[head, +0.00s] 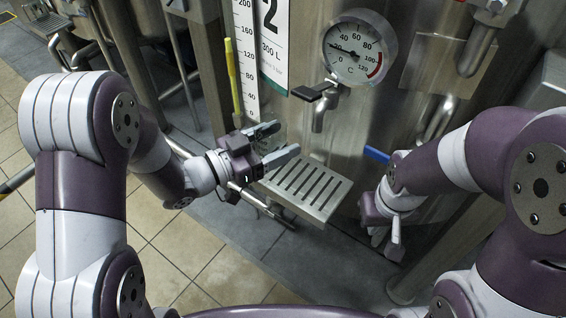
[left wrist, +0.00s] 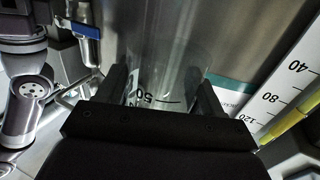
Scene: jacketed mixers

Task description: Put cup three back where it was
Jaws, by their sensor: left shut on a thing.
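My left gripper (head: 281,141) is shut on a clear cup, in front of the tank marked 2 and just above the slotted metal shelf (head: 324,213). In the left wrist view the clear cup (left wrist: 165,60) stands between the two dark fingers, with a 50 mark low on its wall. In the head view the cup is almost invisible against the steel, and no number on it can be read. My right gripper (head: 388,238) hangs low at the right in front of the tank; its fingers are too small and turned away to judge.
Above the shelf are a tap (head: 322,105) with a dark handle and a round temperature gauge (head: 354,50). A white level scale (head: 246,60) and yellow tube (head: 233,80) are at the left. A blue handle (head: 376,155) sticks out right of the shelf. Tiled floor (head: 190,262) is clear.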

